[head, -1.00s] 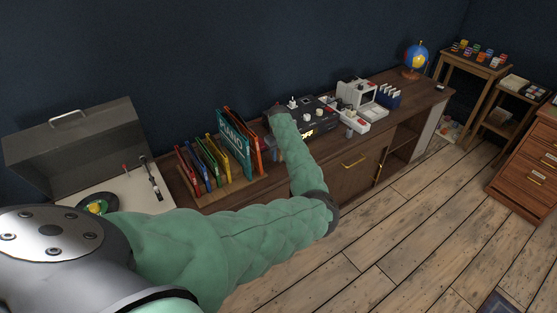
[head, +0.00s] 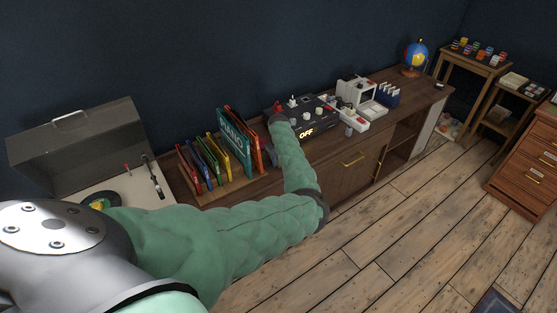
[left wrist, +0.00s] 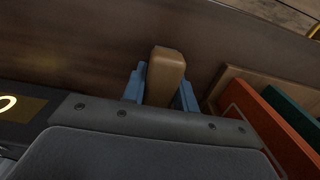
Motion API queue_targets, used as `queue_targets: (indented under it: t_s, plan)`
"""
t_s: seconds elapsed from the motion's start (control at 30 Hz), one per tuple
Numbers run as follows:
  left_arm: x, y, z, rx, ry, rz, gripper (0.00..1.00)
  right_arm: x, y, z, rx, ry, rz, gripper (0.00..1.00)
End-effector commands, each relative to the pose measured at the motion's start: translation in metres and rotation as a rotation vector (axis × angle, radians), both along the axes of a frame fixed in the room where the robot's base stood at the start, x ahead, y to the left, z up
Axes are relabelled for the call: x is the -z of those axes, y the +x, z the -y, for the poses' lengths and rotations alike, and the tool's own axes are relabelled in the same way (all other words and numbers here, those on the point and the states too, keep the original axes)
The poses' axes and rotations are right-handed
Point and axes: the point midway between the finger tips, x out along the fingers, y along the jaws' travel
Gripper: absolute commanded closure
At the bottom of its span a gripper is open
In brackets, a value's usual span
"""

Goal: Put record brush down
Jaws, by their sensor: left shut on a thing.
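In the left wrist view, my left gripper (left wrist: 162,90) has its blue fingers shut on the record brush (left wrist: 167,66), a brown wooden block with rounded edges. The brush is above or at the dark wooden sideboard top (left wrist: 60,45); I cannot tell whether it touches. An orange record sleeve (left wrist: 268,125) in its rack is to the right, and a black unit with a lit display (left wrist: 18,106) is to the left. In the head view, my green left arm hides the fingers and the brush. My right gripper is not in view.
In the head view, the record rack (head: 225,187) stands left of my forearm's end. The black unit labelled OFF (head: 318,126) is just right of it. An open turntable (head: 80,148) is at the far left. A globe (head: 415,56) stands at the sideboard's far end.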

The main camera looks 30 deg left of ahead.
Motion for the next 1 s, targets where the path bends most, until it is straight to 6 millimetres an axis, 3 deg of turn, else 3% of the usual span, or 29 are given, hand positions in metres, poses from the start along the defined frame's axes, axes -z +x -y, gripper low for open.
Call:
queue_targets:
  t_s: [0.37,0.4,0.5,0.8,1.0]
  plan:
    - [0.008,-0.001,0.001,0.000,-0.002,-0.001,0.89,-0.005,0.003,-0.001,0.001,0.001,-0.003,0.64]
    - [0.009,-0.001,0.001,0.001,-0.001,-0.002,0.63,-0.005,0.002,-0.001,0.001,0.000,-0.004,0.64]
    - [0.010,-0.002,0.001,0.001,-0.002,-0.003,0.49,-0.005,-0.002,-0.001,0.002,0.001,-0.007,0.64]
    - [0.014,-0.005,0.001,0.000,-0.004,-0.009,0.49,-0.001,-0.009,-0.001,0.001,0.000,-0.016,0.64]
    - [0.014,-0.005,0.001,-0.001,-0.006,-0.010,0.49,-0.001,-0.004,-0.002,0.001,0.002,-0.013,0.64]
